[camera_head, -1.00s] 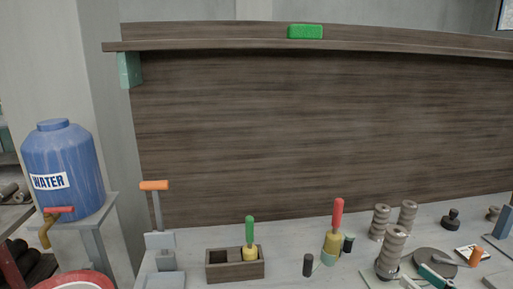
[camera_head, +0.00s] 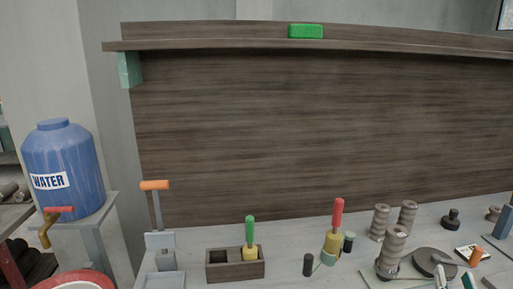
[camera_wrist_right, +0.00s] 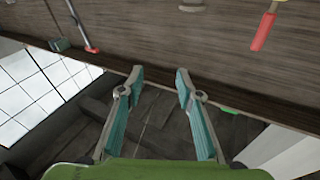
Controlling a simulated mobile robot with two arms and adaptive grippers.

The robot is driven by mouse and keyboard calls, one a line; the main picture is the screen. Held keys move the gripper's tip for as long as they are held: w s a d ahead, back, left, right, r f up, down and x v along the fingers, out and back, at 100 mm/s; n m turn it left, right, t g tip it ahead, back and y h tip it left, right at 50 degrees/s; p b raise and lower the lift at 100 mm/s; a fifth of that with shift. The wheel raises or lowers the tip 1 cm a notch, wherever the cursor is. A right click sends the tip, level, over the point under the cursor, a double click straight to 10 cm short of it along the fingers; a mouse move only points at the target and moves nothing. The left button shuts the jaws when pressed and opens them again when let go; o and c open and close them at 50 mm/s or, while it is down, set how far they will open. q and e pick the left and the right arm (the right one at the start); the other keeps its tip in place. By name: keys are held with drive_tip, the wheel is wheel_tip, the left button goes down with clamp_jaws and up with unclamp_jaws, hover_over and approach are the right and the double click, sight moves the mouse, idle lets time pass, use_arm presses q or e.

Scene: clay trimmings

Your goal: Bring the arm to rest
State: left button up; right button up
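My right gripper (camera_wrist_right: 157,78) is open in the right wrist view, its two teal fingers apart with nothing between them. In the head view only small pale and teal parts of what looks like the right gripper (camera_head: 454,275) show at the bottom right edge, in front of the grey disc (camera_head: 432,260). My left gripper is not in view.
A wooden box (camera_head: 222,270), a green-handled tool (camera_head: 250,231), a red-handled tool (camera_head: 337,215) and several ribbed clay pieces (camera_head: 380,222) stand on the worktop. A blue water barrel (camera_head: 65,165) is at left. A green block (camera_head: 305,31) lies on the shelf (camera_head: 210,44).

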drive_tip(key=s+a+f+g, duration=0.2)
drive_tip(key=f+g, duration=0.1)
drive_tip(key=f, duration=0.3)
drive_tip(key=s+a+f+n+g+y, duration=0.1)
drive_tip(key=s+a+f+g, duration=0.15)
drive_tip(key=f, duration=0.35)
drive_tip(key=s+a+f+g, duration=0.1)
drive_tip(key=s+f+g, duration=0.15)
drive_tip(key=f, duration=0.35)
drive_tip(key=s+a+f+n+g+y, duration=0.65)
drive_tip(key=s+a+f, duration=0.45)
drive_tip(key=s+a, duration=0.3)
wheel_tip(320, 180, down, 25)
drive_tip(key=g, duration=0.2)
drive_tip(key=s+d+f+g+h, duration=0.1)
drive_tip(key=s+d+f, duration=0.1)
drive_tip(key=s+f, duration=1.4)
drive_tip(key=shift+s+d+f, duration=0.15)
drive_tip(key=shift+s+d, duration=0.25)
drive_tip(key=shift+s, duration=0.45)
